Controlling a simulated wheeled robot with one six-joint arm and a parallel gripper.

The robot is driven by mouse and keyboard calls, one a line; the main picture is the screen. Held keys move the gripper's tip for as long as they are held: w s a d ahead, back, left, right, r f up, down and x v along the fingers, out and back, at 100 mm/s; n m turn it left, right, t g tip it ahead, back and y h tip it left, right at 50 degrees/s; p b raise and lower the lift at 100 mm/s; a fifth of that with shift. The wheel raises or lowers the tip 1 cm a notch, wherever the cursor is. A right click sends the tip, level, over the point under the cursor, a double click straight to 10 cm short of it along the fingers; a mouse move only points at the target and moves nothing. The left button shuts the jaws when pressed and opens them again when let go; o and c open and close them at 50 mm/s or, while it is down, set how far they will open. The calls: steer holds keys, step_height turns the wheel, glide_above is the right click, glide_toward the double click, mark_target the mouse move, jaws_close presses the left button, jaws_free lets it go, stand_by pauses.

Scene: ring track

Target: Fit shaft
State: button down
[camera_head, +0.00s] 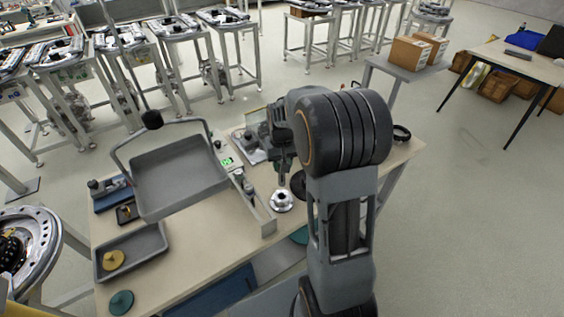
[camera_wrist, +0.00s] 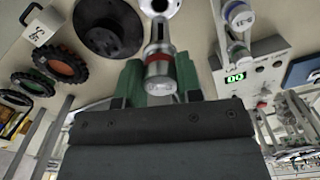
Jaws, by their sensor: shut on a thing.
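My gripper (camera_wrist: 158,70) is shut on a silver shaft (camera_wrist: 160,55) with a red band, which sits between its two green fingers in the wrist view. The shaft's far end points at a round silver flanged part (camera_wrist: 161,5), cut off by the top edge. In the head view this silver part (camera_head: 282,201) sits on the table, just below my gripper (camera_head: 283,172). The shaft is hard to make out there. I cannot tell whether its tip touches the part or is in it.
A black disc (camera_wrist: 108,30) lies close beside the silver part. A control box with a green display (camera_head: 228,162) stands left of my gripper. A grey tray (camera_head: 180,178) and a lower tray (camera_head: 130,255) with a yellow piece are further left. The front middle of the table (camera_head: 195,265) is clear.

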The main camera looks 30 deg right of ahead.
mark_target(282, 184)
steer(key=shift+f+b, duration=1.85)
steer(key=shift+f, duration=0.8)
steer(key=shift+f+b, duration=1.9)
steer(key=shift+f, duration=0.7)
steer(key=c, duration=0.7)
jaws_free()
step_height(282, 184, up, 14)
steer(key=shift+f, duration=0.1)
steer(key=s+a+f+n+t, duration=0.1)
steer(key=s+a, duration=0.3)
steer(key=s, duration=0.4)
steer(key=s+a+f+n+t, duration=0.1)
steer(key=s+a+t, duration=0.1)
steer(key=s+a, duration=0.3)
steer(key=s, duration=0.2)
steer(key=shift+s+f, duration=0.35)
steer(key=shift+s, duration=0.05)
steer(key=shift+a+r+t, duration=0.2)
steer(key=shift+r+t, duration=0.3)
steer(key=shift+c, duration=0.4)
